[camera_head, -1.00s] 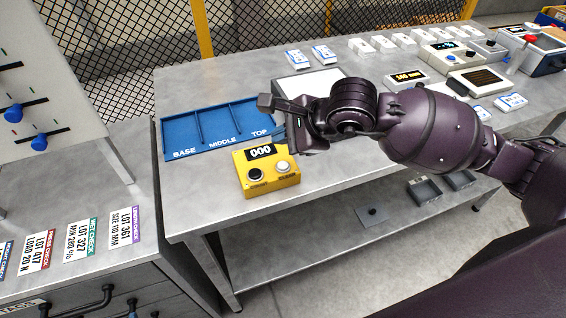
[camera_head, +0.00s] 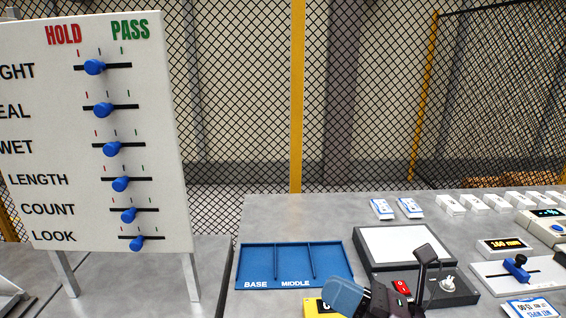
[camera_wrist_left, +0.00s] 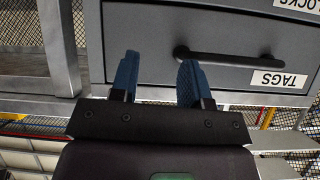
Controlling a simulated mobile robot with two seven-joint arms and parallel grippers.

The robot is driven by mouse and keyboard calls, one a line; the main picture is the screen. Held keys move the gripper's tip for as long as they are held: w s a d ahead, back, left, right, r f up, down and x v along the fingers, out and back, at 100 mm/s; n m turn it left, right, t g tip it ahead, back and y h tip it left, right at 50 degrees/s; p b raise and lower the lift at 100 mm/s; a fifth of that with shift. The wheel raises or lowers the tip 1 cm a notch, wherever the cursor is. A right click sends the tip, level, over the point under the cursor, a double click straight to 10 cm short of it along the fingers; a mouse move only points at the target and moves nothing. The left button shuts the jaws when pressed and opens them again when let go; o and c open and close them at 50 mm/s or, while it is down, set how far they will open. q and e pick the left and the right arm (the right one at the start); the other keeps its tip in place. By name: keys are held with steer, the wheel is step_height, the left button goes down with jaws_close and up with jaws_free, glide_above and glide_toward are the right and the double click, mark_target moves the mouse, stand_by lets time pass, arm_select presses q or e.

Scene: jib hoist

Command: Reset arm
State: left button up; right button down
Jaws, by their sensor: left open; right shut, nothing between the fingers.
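My right gripper (camera_head: 345,294) shows at the bottom of the head view, its blue fingertips shut and empty. It covers much of the yellow counter box (camera_head: 316,309) and lies in front of the light box. My left gripper (camera_wrist_left: 158,82) shows in the left wrist view, with its two blue fingers apart and nothing between them. The left gripper is outside the head view.
A white HOLD/PASS board (camera_head: 50,150) with several blue sliders stands at left. A blue tray (camera_head: 262,250) lies empty on the bench beside the light box (camera_head: 398,243). Small devices and white blocks fill the right side. A mesh fence (camera_head: 240,100) stands behind.

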steer(key=w+d+m+t+h, duration=0.2)
steer(key=d+m+t+h, duration=1)
steer(key=m, duration=0.9)
steer(key=s+d+f+m+g+h, duration=0.1)
steer(key=d+f+m+g+h, duration=0.3)
steer(key=d+f+m+h, duration=0.55)
steer(key=s+f+m+g, duration=0.7)
steer(key=f+m, duration=0.2)
steer(key=s+a+f+m+g+y, duration=0.1)
steer(key=s+f+m+g, duration=0.1)
steer(key=s+f+g, duration=0.3)
steer(key=s+a+f+m+g+y, duration=0.1)
steer(key=s+f+m+g, duration=0.15)
steer(key=s, duration=0.55)
arm_select(q)
steer(key=shift+s+a+f, duration=0.1)
steer(key=shift+s+f, duration=0.5)
steer(key=shift+f, duration=0.15)
arm_select(e)
steer(key=w+f+n+t, duration=0.1)
steer(key=w+f+t, duration=0.6)
steer(key=f, duration=0.4)
steer(key=shift+w+d+n+t+y, duration=0.15)
steer(key=shift+w+n+t+y, duration=0.25)
steer(key=shift+t, duration=0.35)
